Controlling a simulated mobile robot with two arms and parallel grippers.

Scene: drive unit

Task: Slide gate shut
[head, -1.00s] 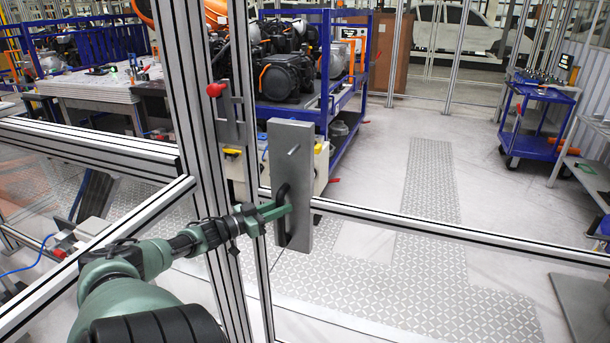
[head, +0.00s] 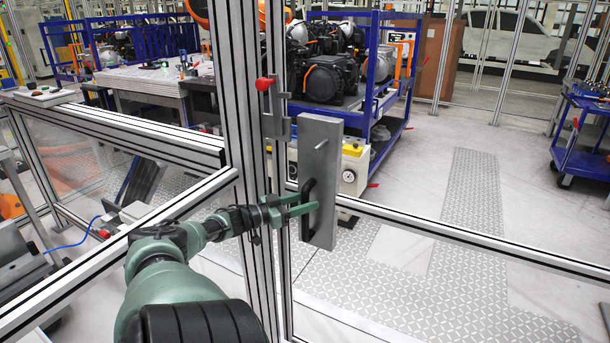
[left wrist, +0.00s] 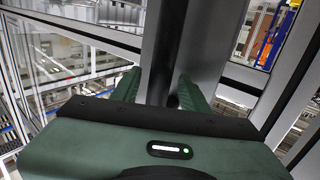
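The gate's grey handle plate (head: 321,160) stands upright close to the right side of a thick aluminium post (head: 248,120). It carries a black bow handle (head: 307,190). My left gripper (head: 298,206) is at this handle, with its two green fingers spread and a gap showing between them. In the left wrist view the fingers (left wrist: 162,92) also stand apart, one on each side of a dark bar. They look open around the handle; I cannot tell whether either touches it. The gate's lower rail (head: 450,232) runs off to the right. My right gripper is out of view.
A latch with a red knob (head: 265,84) is on the post above the handle. Fixed fence rails (head: 120,140) run left of the post. Behind the gate are a blue rack with engines (head: 350,100), a blue cart (head: 585,140) and open floor (head: 400,170).

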